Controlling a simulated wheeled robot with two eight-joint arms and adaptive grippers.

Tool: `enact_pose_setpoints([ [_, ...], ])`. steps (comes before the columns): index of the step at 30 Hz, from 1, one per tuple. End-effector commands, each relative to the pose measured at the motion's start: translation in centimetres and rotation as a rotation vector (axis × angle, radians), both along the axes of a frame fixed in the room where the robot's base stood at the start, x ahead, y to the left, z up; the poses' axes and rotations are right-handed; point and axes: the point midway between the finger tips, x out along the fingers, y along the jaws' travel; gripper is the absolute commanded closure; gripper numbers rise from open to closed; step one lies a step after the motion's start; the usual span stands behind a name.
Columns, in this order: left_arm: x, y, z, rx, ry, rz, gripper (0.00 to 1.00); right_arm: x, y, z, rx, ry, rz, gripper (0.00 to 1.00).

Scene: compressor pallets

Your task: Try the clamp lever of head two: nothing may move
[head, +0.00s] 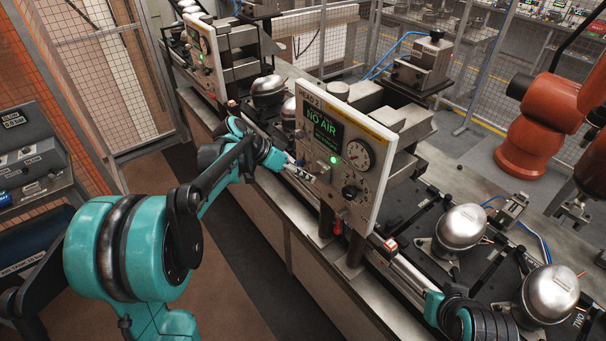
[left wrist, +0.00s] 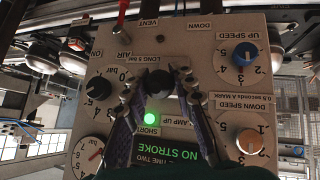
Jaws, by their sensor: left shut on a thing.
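My left gripper (head: 307,177) is at the panel's left side. In the left wrist view its fingers stand either side of a black round-ended lever (left wrist: 160,83), shut on it, beside the "CLAMP UP" label. The screen there shows "NO STROKE". The lever's stem is hidden behind its end. My right arm (head: 465,318) enters at bottom right; its gripper is out of view.
Silver compressors (head: 461,228) stand on dark pallets right of the panel. Another panel (head: 203,55) stands farther back. Blue (left wrist: 243,53) and orange (left wrist: 249,141) speed knobs and a red vent handle (left wrist: 122,28) flank the lever.

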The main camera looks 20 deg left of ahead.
Motion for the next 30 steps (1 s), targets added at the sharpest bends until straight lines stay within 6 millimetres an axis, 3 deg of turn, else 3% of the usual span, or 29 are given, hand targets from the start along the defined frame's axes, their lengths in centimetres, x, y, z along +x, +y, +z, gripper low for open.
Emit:
enact_pose_setpoints([
  [1, 0.0, 0.0, 0.0, 0.000, 0.000, 0.000, 1.00, 0.0, 0.0, 0.0, 0.000, 0.000, 0.000, 1.00],
  [2, 0.0, 0.0, 0.0, -0.001, -0.001, 0.000, 0.67, 0.0, 0.0, 0.0, 0.000, 0.000, 0.000, 1.00],
  [3, 0.0, 0.0, 0.0, -0.001, -0.001, 0.000, 0.57, 0.0, 0.0, 0.0, 0.000, 0.000, 0.000, 1.00],
  [4, 0.0, 0.0, 0.0, 0.000, -0.001, 0.000, 0.53, 0.0, 0.0, 0.0, 0.000, 0.000, 0.000, 1.00],
  [16, -0.3, 0.6, 0.6, 0.000, 0.000, 0.002, 0.53, 0.0, 0.0, 0.0, 0.000, 0.000, 0.000, 1.00],
  [30, -3.7, 6.1, 7.2, -0.001, 0.000, 0.002, 0.53, 0.0, 0.0, 0.0, 0.000, 0.000, 0.000, 1.00],
])
